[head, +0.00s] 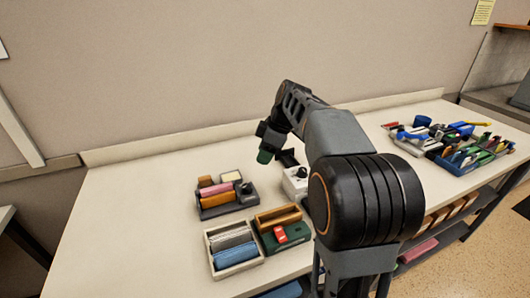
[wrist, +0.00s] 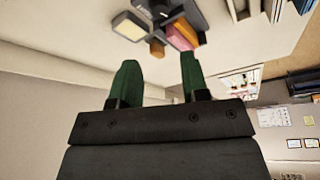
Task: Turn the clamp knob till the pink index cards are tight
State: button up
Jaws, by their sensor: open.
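The pink index cards (head: 217,190) stand in a dark grey holder (head: 228,208) at the left of the counter, between brown and orange blocks. A dark knob (head: 245,188) sits at the holder's right end; I take it for the clamp knob. In the wrist view the pink cards (wrist: 182,35) and the dark holder (wrist: 186,13) show at the top, beyond the fingertips. My gripper (head: 264,155) is above the counter, behind and to the right of the holder, apart from it. Its two green fingers (wrist: 160,72) are spread with nothing between them. How tight the cards are cannot be told.
A pale tray (head: 212,262) with grey and blue cards and a green box (head: 270,246) with a red item stand in front. A white device (head: 293,181) is right of the holder. Cluttered trays (head: 462,150) fill the far right. The counter's left is clear.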

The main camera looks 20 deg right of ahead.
jog(key=n+g+h+p, duration=0.2)
jog(key=n+h+p, duration=0.15)
jog(key=n, duration=0.55)
send_over(247, 186)
jog(key=b, duration=0.1)
jog(key=shift+h, duration=0.25)
notch_tip(247, 186, down, 13)
jog(key=shift+r, duration=0.1)
jog(key=c, duration=0.6)
